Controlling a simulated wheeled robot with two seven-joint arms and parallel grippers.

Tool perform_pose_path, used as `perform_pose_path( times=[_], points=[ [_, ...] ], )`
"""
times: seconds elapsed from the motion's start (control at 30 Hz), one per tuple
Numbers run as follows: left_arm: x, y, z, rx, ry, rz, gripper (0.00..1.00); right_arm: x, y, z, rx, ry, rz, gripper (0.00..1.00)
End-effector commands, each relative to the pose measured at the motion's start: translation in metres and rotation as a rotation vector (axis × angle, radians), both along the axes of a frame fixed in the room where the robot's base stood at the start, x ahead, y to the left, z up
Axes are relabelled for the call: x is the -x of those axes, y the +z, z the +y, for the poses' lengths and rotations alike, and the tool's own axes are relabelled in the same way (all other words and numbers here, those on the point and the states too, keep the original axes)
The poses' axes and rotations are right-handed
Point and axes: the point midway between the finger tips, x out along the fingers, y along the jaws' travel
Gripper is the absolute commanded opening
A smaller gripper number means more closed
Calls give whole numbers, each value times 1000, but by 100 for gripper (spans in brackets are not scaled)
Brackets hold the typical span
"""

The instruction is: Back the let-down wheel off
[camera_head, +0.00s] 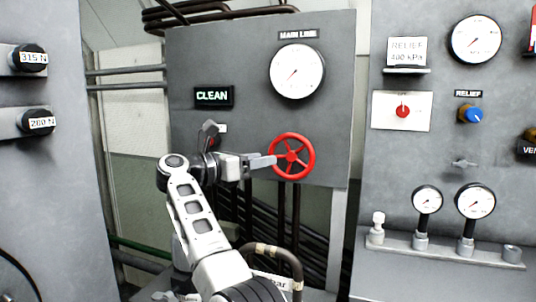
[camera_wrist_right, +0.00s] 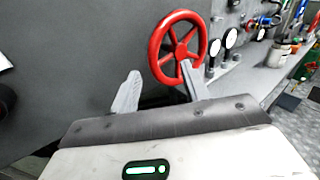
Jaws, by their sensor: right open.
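A red handwheel (camera_head: 292,157) with several spokes is mounted on the grey panel under the MAIN LINE gauge (camera_head: 297,71). My right gripper (camera_head: 264,162) is at the wheel's left side in the head view. In the right wrist view the red wheel (camera_wrist_right: 178,48) is just beyond my gripper (camera_wrist_right: 160,85). The two fingers are spread apart. The right-hand finger overlaps the wheel's lower rim in the picture; I cannot tell if it touches. The other finger is clear, left of the wheel. Nothing is held. My left gripper is not in view.
The right panel carries a blue RELIEF knob (camera_head: 469,114), a red knob (camera_head: 403,111) and small gauges (camera_head: 475,201) above a ledge (camera_head: 450,247). Dark pipes (camera_head: 262,215) run below the wheel's panel.

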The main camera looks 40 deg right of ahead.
Motion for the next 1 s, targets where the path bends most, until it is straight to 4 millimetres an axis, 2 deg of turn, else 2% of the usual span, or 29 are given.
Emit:
perform_pose_path(
  times=[0.03,0.2,0.57,0.6,0.73,1.0],
  points=[
    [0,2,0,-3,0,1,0,1,2,-9,2,-2,0,46],
    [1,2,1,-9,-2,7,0,1,1,-26,1,0,1,46],
    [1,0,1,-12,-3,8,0,2,0,-31,1,1,0,46],
    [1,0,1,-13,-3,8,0,2,0,-31,1,1,0,41],
    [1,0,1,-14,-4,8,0,2,0,-31,1,1,0,5],
    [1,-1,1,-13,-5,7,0,1,-1,-30,6,3,10,3]
  ],
)
